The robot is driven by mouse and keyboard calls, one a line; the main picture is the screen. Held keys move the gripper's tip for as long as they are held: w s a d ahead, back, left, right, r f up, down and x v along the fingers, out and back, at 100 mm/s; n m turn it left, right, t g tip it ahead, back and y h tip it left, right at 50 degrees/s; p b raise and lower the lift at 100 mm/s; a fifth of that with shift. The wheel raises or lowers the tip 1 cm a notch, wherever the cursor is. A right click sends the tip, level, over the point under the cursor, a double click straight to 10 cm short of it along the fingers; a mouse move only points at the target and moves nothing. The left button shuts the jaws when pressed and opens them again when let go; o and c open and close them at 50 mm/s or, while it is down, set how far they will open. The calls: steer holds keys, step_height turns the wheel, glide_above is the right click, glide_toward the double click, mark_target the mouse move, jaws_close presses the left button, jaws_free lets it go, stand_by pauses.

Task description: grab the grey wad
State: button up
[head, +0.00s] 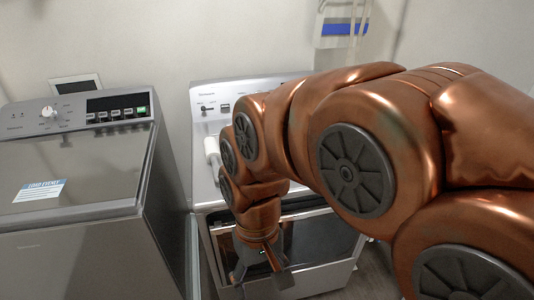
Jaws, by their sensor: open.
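My gripper (262,278) hangs fingers down at the lower middle of the head view, in front of the silver-white front-window machine (207,200). Its grey fingers are spread apart and look empty; their tips are close to the bottom edge of the picture. I cannot make out a grey wad anywhere in this view. My arm comes in from the right and covers much of the second machine's top and front.
A grey topload washer (95,160) with its lid shut stands at the left, a label (40,190) on the lid. A white upright part (212,150) shows on the second machine's top. A blue-striped item (343,28) is on the back wall.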

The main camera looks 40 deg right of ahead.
steer(key=w+d+m+t+y+b, duration=0.15)
steer(key=w+d+m+y, duration=0.25)
steer(key=w+m, duration=0.5)
steer(key=w+d+m+t+y+b, duration=0.1)
steer(key=w+d+m+t+y, duration=0.3)
steer(key=w, duration=0.9)
steer(key=w+d+m+t, duration=0.2)
steer(key=w+d+m, duration=0.1)
steer(key=d, duration=0.4)
steer(key=w+d+f+m+t, duration=0.1)
steer(key=w+d+m+t, duration=0.1)
steer(key=d+m, duration=0.3)
steer(key=w+d+f+m+t, duration=0.1)
steer(key=w+d+m, duration=0.3)
steer(key=d, duration=0.5)
steer(key=shift+w+d+f+t+y+b, duration=0.1)
steer(key=shift+d+f+t+y+b, duration=0.15)
steer(key=shift+t+y+b, duration=0.25)
steer(key=p+x, duration=0.2)
steer(key=x, duration=0.4)
steer(key=shift+w+d, duration=0.15)
steer(key=shift+d, duration=0.05)
steer(key=shift+w+a+f, duration=0.25)
steer(key=shift+w+a, duration=0.05)
steer(key=shift+w, duration=0.05)
steer(key=shift+c, duration=0.4)
